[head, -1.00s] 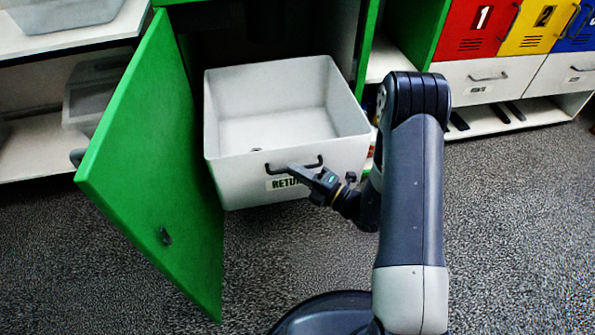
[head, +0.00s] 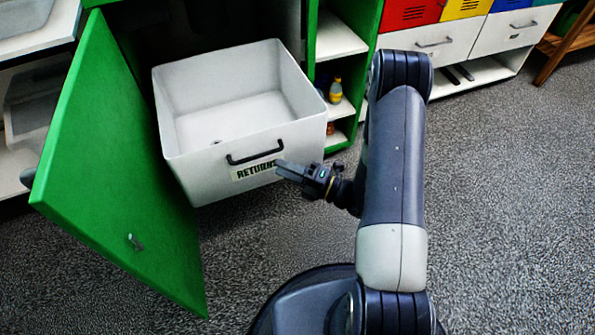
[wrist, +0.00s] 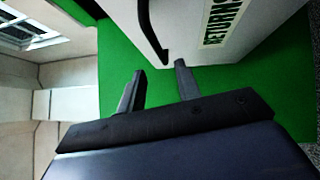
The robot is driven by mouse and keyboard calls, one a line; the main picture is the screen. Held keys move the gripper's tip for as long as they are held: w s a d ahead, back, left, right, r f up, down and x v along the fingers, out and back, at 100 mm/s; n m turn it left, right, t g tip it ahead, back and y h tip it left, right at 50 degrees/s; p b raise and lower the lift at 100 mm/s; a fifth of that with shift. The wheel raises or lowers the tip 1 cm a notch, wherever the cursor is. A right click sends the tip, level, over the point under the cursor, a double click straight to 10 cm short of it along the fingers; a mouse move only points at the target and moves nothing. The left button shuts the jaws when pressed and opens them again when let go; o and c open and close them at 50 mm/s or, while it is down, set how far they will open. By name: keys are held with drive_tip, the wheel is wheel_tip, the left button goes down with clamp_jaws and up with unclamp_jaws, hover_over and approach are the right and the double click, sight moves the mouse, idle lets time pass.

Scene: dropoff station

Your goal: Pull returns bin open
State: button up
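The white returns bin (head: 205,180) is pulled out of the green cabinet, with its open top and inside showing. Its front has a dark handle (head: 256,153) above a RETURNS label. The label (wrist: 221,20) and handle (wrist: 150,35) also show in the wrist view. My gripper (head: 284,170) is just right of and below the handle, near the bin's front. In the wrist view its two fingers (wrist: 160,68) are spread with nothing between them. The handle is beyond the fingertips, not between them.
The green cabinet door (head: 120,190) stands open left of the bin. A shelf with a small yellow bottle (head: 335,91) is to the right. Red, yellow and blue lockers with white drawers (head: 436,52) stand at the back right. The grey floor (head: 490,200) is clear on the right.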

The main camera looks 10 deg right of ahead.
sight(259, 156)
drive_tip(key=shift+v, duration=1.75)
drive_tip(key=b+x, duration=0.1)
drive_tip(key=x, duration=1)
drive_tip(key=shift+w+b, duration=0.25)
drive_tip(key=shift+b, duration=0.1)
drive_tip(key=shift+s, duration=0.15)
